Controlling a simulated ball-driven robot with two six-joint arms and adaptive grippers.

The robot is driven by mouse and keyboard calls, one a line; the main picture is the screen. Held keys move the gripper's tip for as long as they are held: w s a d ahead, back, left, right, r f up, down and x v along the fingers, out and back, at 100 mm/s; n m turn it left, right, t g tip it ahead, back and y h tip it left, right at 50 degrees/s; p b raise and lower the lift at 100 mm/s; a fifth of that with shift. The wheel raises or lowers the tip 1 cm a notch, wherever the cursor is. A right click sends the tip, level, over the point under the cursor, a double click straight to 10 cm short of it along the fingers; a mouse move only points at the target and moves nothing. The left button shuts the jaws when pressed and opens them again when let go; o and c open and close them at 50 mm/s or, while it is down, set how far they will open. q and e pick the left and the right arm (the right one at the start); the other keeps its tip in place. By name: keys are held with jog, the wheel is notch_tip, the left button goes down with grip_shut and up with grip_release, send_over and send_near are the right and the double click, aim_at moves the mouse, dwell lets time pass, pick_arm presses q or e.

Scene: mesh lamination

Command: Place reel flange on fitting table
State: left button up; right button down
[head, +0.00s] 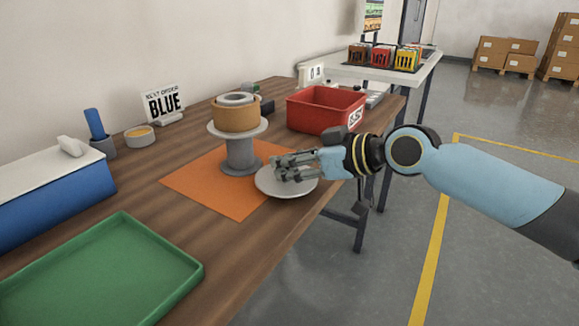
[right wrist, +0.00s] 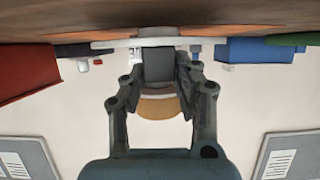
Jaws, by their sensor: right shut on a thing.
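The reel flange, a pale round disc (head: 292,190), lies level at the right edge of the wooden table (head: 130,180), overlapping the orange mat's (head: 212,195) right side in the picture. My right gripper (head: 282,168) is shut on it from the right, fingers over the disc. I cannot tell whether the disc touches the table. The right wrist view appears upside down; the disc shows edge-on (right wrist: 112,44) at the fingertips (right wrist: 160,72). A grey block shows between the fingers there; I cannot tell whether it belongs to the flange. My left gripper is out of view.
A grey reel stand (head: 241,155) with a tan roll (head: 236,118) on top stands on the mat, close left of the disc. A red bin (head: 325,108) is behind. A green tray (head: 100,275) and blue box (head: 45,195) are left. The bare front wood is clear.

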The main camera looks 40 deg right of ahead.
notch_tip(320, 180, up, 4)
jog(key=shift+r+p, duration=0.1)
jog(key=shift+p, duration=0.45)
jog(key=w+d+r+p+v, duration=0.1)
jog(key=p+v, duration=1)
jog(key=v, duration=0.2)
jog(key=shift+r+p, duration=0.2)
jog(key=shift+p, duration=0.15)
